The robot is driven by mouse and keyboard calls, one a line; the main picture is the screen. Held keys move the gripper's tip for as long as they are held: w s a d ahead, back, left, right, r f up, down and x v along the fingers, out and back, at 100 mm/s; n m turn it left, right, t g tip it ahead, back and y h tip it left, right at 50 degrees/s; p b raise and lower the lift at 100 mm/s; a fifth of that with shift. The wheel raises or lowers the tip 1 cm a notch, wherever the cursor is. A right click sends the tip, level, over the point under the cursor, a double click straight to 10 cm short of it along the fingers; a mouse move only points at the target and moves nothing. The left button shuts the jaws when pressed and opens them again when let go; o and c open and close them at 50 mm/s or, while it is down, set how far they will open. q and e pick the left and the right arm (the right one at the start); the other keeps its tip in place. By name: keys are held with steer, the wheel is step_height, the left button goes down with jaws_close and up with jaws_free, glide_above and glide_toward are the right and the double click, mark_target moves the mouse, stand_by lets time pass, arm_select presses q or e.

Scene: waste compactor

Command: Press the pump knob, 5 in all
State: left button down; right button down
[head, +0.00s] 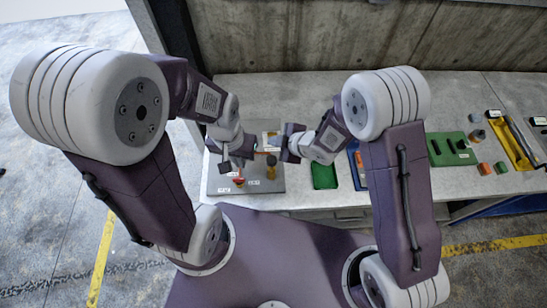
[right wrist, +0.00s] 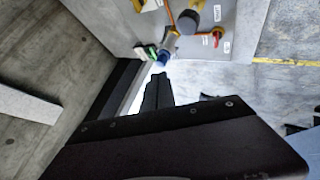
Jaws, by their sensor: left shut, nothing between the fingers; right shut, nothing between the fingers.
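The grey panel (head: 262,187) lies on the bench and carries several small controls with white labels too small to read. A dark round knob (head: 271,160) stands on its right part; it also shows in the right wrist view (right wrist: 187,22). A red control (head: 238,181) sits nearer the front. I cannot tell for certain which is the pump knob. My left gripper (head: 224,166) is shut and empty over the panel's left part. My right gripper (head: 283,152) is shut and empty by the panel's right edge; its dark fingers (right wrist: 158,90) point toward the panel, apart from the knob.
A blue-tipped part (right wrist: 162,60) lies between my right fingers and the knob. To the right on the bench are a green tray (head: 324,175), a green board (head: 452,149) and a yellow tray (head: 515,150). A concrete wall (head: 300,35) stands behind.

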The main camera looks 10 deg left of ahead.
mark_target(274, 162)
steer(key=shift+s+a, duration=0.1)
steer(key=shift+a, duration=0.05)
step_height(274, 162, down, 8)
steer(key=b, duration=0.7)
steer(key=shift+f, duration=0.35)
stand_by(1.6)
steer(key=shift+f+b, duration=0.45)
steer(key=shift+b, duration=0.15)
steer(key=shift+s+f+b, duration=0.1)
steer(key=shift+f+b, duration=1.75)
steer(key=shift+f, duration=0.1)
stand_by(1.2)
steer(key=shift+r, duration=0.1)
steer(key=shift+r+p, duration=1.8)
steer(key=shift+r, duration=0.5)
